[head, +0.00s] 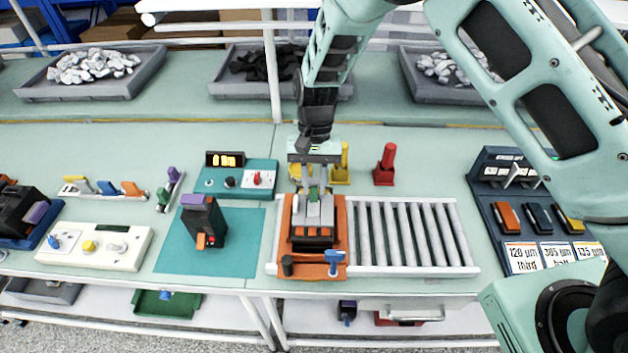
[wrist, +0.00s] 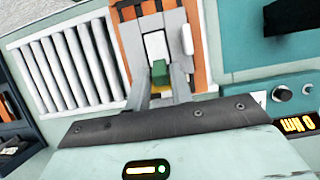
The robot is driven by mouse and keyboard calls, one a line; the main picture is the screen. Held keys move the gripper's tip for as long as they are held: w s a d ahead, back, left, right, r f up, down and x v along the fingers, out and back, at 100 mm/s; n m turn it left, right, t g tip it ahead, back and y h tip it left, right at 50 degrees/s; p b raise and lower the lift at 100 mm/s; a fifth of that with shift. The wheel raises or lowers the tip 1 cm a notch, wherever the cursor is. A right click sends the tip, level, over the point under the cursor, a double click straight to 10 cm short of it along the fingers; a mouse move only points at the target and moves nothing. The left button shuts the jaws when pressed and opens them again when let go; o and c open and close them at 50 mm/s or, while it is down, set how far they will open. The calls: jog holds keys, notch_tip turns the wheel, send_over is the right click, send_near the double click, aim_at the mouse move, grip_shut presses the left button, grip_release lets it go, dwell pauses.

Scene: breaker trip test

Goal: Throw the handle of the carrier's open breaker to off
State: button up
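An orange carrier (head: 340,211) sits at the left end of the roller conveyor. It holds a breaker with a pale grey body (head: 313,214) and a green handle (head: 314,193). My gripper (head: 314,187) is over the breaker, pointing down, its fingers apart on either side of the handle. In the wrist view the green handle (wrist: 159,72) stands between the fingertips (wrist: 161,78), with the carrier (wrist: 130,45) around it. Whether the fingers touch the handle is hard to see.
The rollers (head: 410,235) right of the carrier are empty. A black breaker (head: 204,220) stands on a teal mat to the left. A display box (head: 235,178) is behind it. Yellow (head: 341,165) and red (head: 385,165) posts stand behind the conveyor. A dark rack (head: 510,210) is at right.

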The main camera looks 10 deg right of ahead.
grip_shut()
jog(key=shift+s+a+r+t+b, duration=0.1)
jog(key=shift+s+r+t+b, duration=0.1)
jog(key=shift+s+t, duration=0.35)
jog(key=shift+s+a+r+t+b, duration=0.1)
jog(key=shift+s+t+b, duration=0.1)
jog(key=shift+t, duration=0.55)
jog(key=s+t, duration=0.1)
jog(key=s+t+h, duration=0.1)
jog(key=t, duration=0.1)
jog(key=shift+a+t, duration=0.2)
jog(key=shift+t, duration=0.1)
jog(key=s+t, duration=0.1)
jog(key=t, duration=0.2)
jog(key=shift+s+a+f+h+p, duration=0.15)
jog(key=shift+s+h+p, duration=0.2)
jog(key=shift+h, duration=0.05)
jog(key=shift+s+a+f+t, duration=0.1)
jog(key=shift+s+f+t, duration=0.15)
jog(key=shift+t, duration=0.4)
jog(key=shift+s+f+t, duration=0.1)
jog(key=shift+s+t, duration=0.2)
jog(key=shift+t, duration=0.35)
jog(key=shift+o, duration=2.4)
grip_release()
jog(key=shift+f, duration=0.1)
